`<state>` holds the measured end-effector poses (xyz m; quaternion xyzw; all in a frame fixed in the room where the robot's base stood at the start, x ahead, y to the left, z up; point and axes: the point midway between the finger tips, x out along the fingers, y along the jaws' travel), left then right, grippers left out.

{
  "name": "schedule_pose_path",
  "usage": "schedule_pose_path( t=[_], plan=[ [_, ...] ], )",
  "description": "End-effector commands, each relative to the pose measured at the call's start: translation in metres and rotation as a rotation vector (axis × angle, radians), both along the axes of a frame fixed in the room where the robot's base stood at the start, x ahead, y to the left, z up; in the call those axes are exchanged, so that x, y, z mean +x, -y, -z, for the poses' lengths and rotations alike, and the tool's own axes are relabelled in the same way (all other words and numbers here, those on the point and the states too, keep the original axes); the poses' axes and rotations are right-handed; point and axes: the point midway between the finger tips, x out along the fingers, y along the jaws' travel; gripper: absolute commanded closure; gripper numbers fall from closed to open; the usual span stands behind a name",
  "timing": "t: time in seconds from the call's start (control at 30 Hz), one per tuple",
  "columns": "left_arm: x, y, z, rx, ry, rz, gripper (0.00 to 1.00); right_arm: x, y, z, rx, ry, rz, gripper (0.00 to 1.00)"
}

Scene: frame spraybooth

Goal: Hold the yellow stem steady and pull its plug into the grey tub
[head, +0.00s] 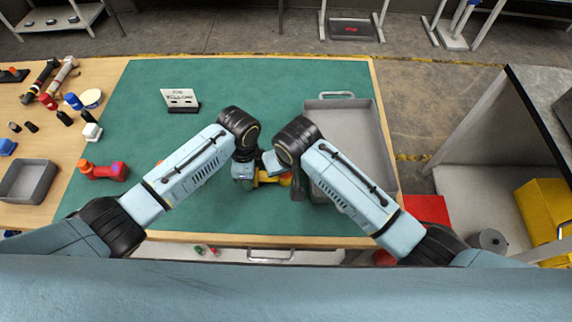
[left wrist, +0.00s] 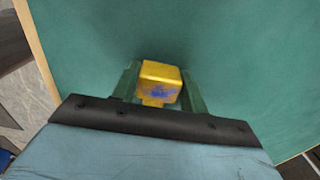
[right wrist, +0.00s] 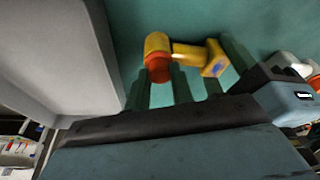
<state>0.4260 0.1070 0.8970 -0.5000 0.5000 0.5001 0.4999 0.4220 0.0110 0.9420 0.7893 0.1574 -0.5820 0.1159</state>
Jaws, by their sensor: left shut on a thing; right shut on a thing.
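The yellow stem (head: 264,178) lies low over the green mat, between my two grippers. My left gripper (left wrist: 158,88) is shut on its blue-marked square end, seen in the left wrist view. The orange-red plug (right wrist: 158,68) sits at the stem's other, rounded end, against the yellow. My right gripper (right wrist: 158,88) has its fingers on either side of the plug and is shut on it. The grey tub (head: 357,128) stands right of the stem; its wall (right wrist: 70,55) fills the left of the right wrist view. My arms partly hide the stem and tub in the head view.
A small sign (head: 181,100) stands on the green mat (head: 240,85). A red and orange part (head: 103,171) lies at the mat's left. Several small parts and a small grey tray (head: 28,181) are farther left. The mat's back middle is clear.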

Motion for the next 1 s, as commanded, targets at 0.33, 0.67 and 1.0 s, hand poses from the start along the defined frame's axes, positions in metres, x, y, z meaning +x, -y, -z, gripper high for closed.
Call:
schedule_pose_path(
  t=[0.33,0.67,1.0],
  plan=[
    [0.000,0.000,0.000,0.000,0.001,0.000,0.84,0.000,0.000,0.000,0.000,0.000,0.000,1.00],
    [0.000,0.000,0.000,0.000,0.001,-0.001,0.84,0.000,0.000,-0.003,0.000,0.000,0.000,1.00],
    [0.000,-0.001,0.000,0.002,0.001,-0.002,0.84,0.000,-0.001,-0.011,0.001,0.001,0.000,1.00]
  ],
)
